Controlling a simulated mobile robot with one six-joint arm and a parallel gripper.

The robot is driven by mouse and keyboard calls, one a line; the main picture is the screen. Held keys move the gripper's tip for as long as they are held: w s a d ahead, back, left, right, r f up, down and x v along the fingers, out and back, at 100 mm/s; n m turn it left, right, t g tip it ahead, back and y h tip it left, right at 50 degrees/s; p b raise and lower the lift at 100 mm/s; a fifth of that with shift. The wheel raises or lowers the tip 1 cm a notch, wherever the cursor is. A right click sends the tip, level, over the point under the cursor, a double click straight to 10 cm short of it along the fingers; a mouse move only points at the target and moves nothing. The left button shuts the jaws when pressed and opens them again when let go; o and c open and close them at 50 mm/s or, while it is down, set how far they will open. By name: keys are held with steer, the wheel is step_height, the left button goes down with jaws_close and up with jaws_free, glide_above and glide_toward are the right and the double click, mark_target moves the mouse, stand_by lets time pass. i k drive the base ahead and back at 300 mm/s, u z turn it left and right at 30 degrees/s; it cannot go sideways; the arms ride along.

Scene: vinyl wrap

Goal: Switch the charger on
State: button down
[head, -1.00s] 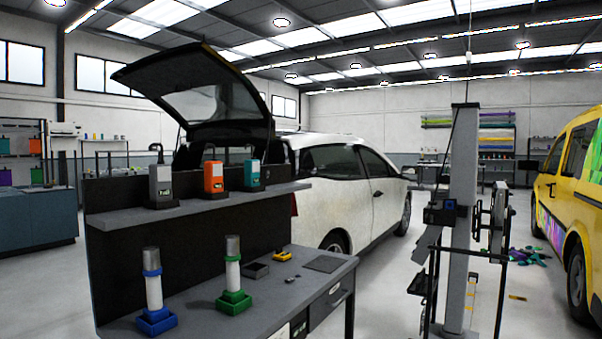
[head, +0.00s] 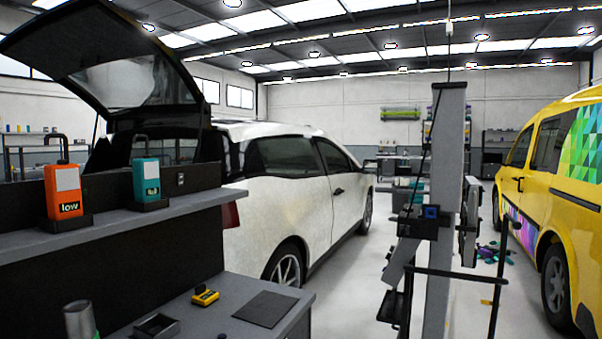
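No thing that I can surely name as the charger shows in the head view. An orange unit (head: 64,196) with a black handle and the word "low" stands upright in a dark holder on the grey shelf (head: 135,214) at left. A teal unit (head: 147,182) stands in a similar holder to its right. No switch can be made out on either holder. My gripper is not in view.
Below the shelf, a grey bench (head: 225,318) holds a yellow device (head: 205,296), a small dark tray (head: 156,326) and a cylinder (head: 80,321). A white car (head: 300,195) stands behind. A grey column (head: 448,140) and yellow van (head: 555,190) stand right, with floor between.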

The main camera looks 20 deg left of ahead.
mark_target(179, 176)
steer(key=u, duration=0.3)
steer(key=i, duration=1)
steer(key=u, duration=0.75)
steer(key=k, duration=0.9)
steer(key=u, duration=0.15)
steer(key=i, duration=0.55)
steer(key=z, duration=0.05)
